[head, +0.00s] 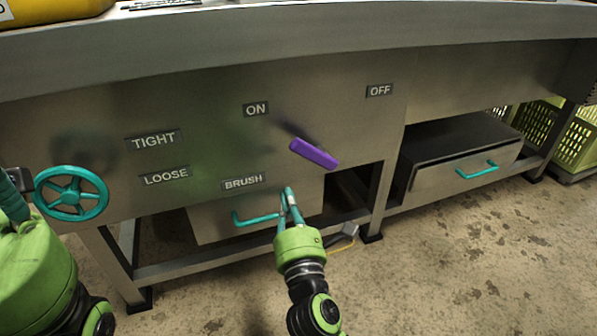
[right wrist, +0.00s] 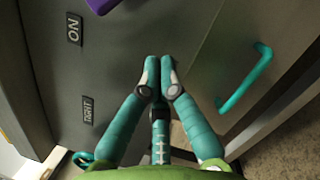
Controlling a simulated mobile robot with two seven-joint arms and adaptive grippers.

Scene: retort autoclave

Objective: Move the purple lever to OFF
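The purple lever (head: 314,153) sticks out from the grey metal front panel, below and between the ON label (head: 256,109) and the OFF label (head: 379,91), nearer to ON. Its grip slants down to the right. It also shows at the top edge of the right wrist view (right wrist: 102,4), mostly cut off. My right gripper (head: 288,192) is below and left of the lever, apart from it. Its fingertips (right wrist: 159,62) are together with nothing between them. My left gripper (head: 14,195) is partly visible at the left edge, beside the teal handwheel; its fingertips are unclear.
The teal handwheel (head: 71,193) is at left, beside the TIGHT and LOOSE labels. A drawer with a teal handle (head: 256,218) lies just behind my right gripper. Another drawer (head: 465,165) is at right. Yellow-green crates (head: 575,147) stand far right.

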